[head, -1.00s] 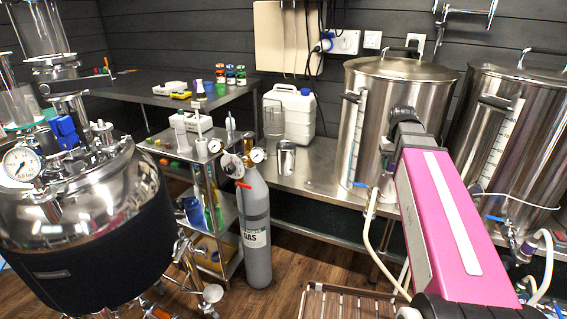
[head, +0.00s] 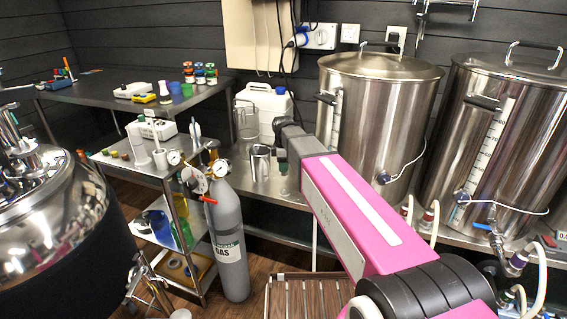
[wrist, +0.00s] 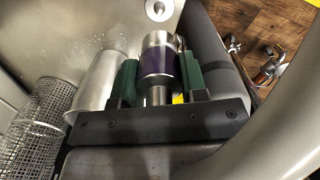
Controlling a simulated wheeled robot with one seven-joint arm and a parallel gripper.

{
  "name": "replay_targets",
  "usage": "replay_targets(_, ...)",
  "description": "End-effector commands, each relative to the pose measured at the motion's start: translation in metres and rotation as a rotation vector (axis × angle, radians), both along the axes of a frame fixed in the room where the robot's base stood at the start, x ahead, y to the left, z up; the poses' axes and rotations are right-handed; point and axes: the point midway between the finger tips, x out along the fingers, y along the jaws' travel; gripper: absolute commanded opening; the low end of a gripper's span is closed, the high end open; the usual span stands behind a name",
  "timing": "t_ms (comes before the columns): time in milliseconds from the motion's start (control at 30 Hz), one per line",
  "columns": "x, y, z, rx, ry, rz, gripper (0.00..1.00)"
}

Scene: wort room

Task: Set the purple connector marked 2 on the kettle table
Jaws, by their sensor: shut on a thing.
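In the wrist view, my gripper (wrist: 157,84) has its green finger pads shut on a metal connector with a dark purple band (wrist: 158,62). No number shows on it. The connector is over or at the steel kettle table (wrist: 110,22); I cannot tell whether it touches. In the head view, the kettle table (head: 277,186) runs along the wall under the kettles. My pink arm reaches over it, and its end hides the gripper and connector there.
A metal cup (wrist: 100,82) stands close left of the fingers, also visible in the head view (head: 261,163). A mesh cylinder (wrist: 42,115) is further left. A white jerrycan (head: 266,103) and a large kettle (head: 370,105) stand behind. A gas cylinder (head: 228,235) is in front.

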Motion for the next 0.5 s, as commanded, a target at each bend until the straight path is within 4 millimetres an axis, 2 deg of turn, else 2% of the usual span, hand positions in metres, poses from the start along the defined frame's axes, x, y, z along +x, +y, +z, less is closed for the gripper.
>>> replay_targets(267,0.0,-0.001,-0.016,0.0,0.002,-0.003,0.11)
replay_targets(500,0.0,-0.001,-0.039,0.0,0.002,-0.004,0.11)
